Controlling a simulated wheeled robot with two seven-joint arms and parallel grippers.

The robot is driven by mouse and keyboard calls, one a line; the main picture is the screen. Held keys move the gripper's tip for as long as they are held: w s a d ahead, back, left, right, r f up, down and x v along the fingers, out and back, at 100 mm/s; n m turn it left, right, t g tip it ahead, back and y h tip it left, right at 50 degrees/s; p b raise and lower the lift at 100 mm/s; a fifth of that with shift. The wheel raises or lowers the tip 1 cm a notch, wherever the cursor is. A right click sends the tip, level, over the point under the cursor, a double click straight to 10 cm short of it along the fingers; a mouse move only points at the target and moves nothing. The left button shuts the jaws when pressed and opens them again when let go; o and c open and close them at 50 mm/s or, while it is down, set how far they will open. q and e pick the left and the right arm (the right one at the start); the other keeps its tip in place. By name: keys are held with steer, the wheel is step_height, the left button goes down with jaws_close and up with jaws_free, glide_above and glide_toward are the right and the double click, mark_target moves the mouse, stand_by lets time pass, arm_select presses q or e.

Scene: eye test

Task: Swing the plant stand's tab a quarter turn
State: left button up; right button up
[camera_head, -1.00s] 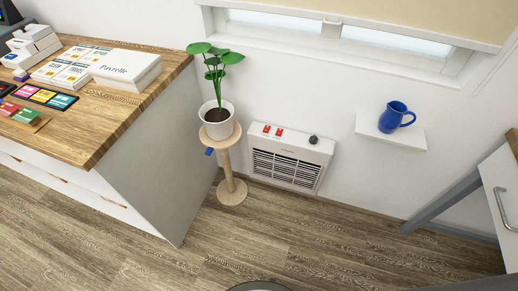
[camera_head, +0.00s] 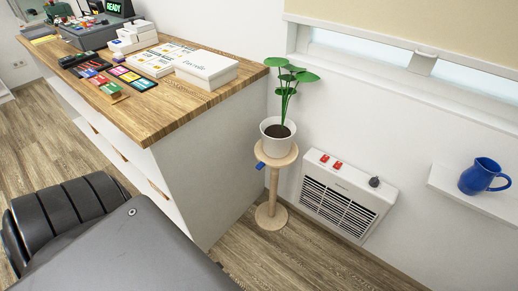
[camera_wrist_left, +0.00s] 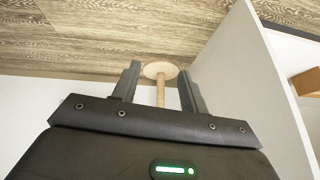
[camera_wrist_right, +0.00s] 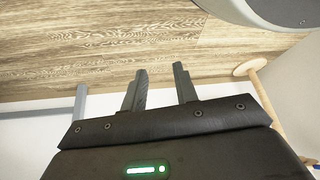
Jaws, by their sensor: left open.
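The plant stand (camera_head: 273,198) is pale wood with a round top, a thin post and a round base. It stands between the counter and the heater. Its blue tab (camera_head: 260,166) sticks out to the left just under the top. A white pot with a green plant (camera_head: 278,135) stands on it. In the left wrist view my left gripper (camera_wrist_left: 160,68) is open and empty, with the stand's post (camera_wrist_left: 161,95) showing beyond and between its fingers, apart from them. My right gripper (camera_wrist_right: 160,68) is open and empty; the stand (camera_wrist_right: 268,105) shows to its right.
The wood-topped counter (camera_head: 190,112) stands close left of the stand, with boxes and cards on it. A white wall heater (camera_head: 345,195) is close right. A blue jug (camera_head: 482,176) sits on a wall shelf (camera_head: 500,200). Floor (camera_head: 270,255) in front of the stand is free.

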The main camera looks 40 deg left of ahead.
arm_select(q)
steer(key=w+a+r+n+t+b, duration=0.1)
steer(key=w+a+r+t+b, duration=0.3)
steer(key=w, duration=0.4)
steer(key=w+a+r+t+b, duration=0.2)
steer(key=w+a+r+b, duration=0.25)
steer(key=w, duration=0.45)
arm_select(e)
steer(key=w+a+r+n+t+y, duration=0.1)
steer(key=w+a+r+t+y, duration=0.35)
steer(key=w+r, duration=0.75)
arm_select(q)
steer(key=w+r+t+b, duration=0.3)
steer(key=r, duration=0.7)
steer(key=w+r+t+b, duration=0.3)
steer(key=r, duration=0.6)
steer(key=w+b, duration=0.2)
steer(key=w, duration=0.9)
steer(key=shift+h, duration=0.3)
arm_select(e)
steer(key=s+a+r+n+t+y, duration=0.1)
steer(key=a+r+t+y, duration=0.1)
steer(key=r, duration=1.1)
steer(key=a+r+n+t+y, duration=0.1)
steer(key=a+r+t+y, duration=0.2)
steer(key=r, duration=1.1)
steer(key=a+t, duration=0.2)
steer(key=t, duration=0.2)
steer(key=shift+s+a, duration=0.2)
steer(key=shift+s, duration=0.2)
